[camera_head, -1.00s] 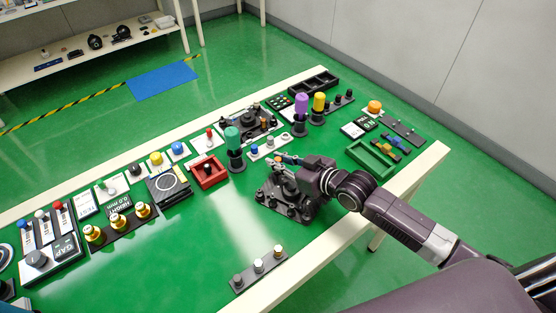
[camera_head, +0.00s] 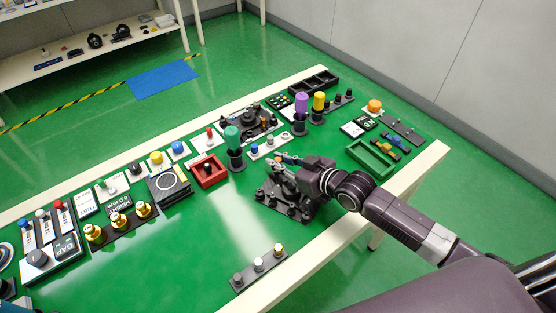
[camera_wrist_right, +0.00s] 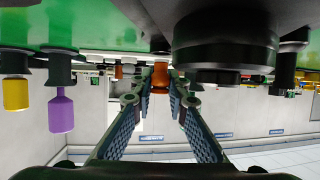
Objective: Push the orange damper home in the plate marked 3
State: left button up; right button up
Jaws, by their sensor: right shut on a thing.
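In the head view my right gripper (camera_head: 279,166) is low over the near dark plate (camera_head: 300,214), coming in from the right, and hides part of it. In the right wrist view, which is upside down, the orange damper (camera_wrist_right: 160,73) stands between the tips of my right gripper (camera_wrist_right: 164,84), which is shut on it. A wide black round part (camera_wrist_right: 225,55) of the plate is beside the damper. I cannot read a number on the plate, nor tell how deep the damper sits.
A second dark plate (camera_head: 232,131) lies farther back. A red tray (camera_head: 210,180) is to the left, a green tray (camera_head: 371,159) to the right.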

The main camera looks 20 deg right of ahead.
jog(key=shift+f+b, duration=0.35)
jog(key=shift+f, duration=0.35)
jog(key=o, duration=0.8)
jog(key=shift+s, duration=0.1)
jog(key=v, duration=1)
jog(key=shift+s+d+r, duration=0.1)
jog(key=shift+s, duration=0.1)
jog(key=shift+s+d+r, duration=0.25)
jog(key=shift+s+r, duration=0.1)
jog(key=shift+s, duration=0.2)
